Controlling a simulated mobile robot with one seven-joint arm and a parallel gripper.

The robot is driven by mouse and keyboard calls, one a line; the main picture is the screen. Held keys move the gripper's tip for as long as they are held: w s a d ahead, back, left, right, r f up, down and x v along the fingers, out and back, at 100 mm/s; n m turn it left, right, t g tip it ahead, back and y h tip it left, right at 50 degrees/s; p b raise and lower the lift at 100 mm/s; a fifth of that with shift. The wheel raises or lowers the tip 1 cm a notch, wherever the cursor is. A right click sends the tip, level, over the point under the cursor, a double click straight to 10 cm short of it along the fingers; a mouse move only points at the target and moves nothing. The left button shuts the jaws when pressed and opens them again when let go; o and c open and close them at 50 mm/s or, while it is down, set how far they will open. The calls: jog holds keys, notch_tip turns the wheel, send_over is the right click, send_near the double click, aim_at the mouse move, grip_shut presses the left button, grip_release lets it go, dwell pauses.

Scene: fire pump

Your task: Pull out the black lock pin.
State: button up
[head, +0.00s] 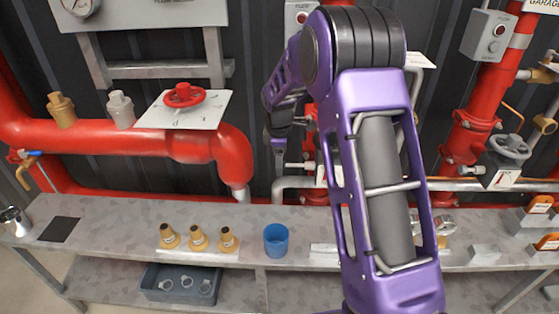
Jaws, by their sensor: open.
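My purple arm rises through the middle of the head view and reaches back toward the wall. My gripper (280,166) is at its far end, small and dark, in front of the dark wall panel just right of the red pipe's bend. It is open, with nothing seen between its fingers. I cannot make out the black lock pin; it may be hidden behind my arm or be too small and dark to tell. Whether my gripper touches anything behind it is unclear.
A red pipe (110,138) with a red handwheel (184,95) runs at left. The grey bench (120,215) carries several brass fittings (198,238) and a blue cup (276,239). A grey handwheel (510,146) and red pipes stand at right. A blue-grey bin (180,285) is below.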

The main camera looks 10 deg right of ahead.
jog(key=s+r+p, duration=0.2)
jog(key=s+r, duration=0.1)
jog(key=r, duration=1.4)
jog(key=shift+s+a, duration=0.15)
jog(key=shift+a, duration=0.2)
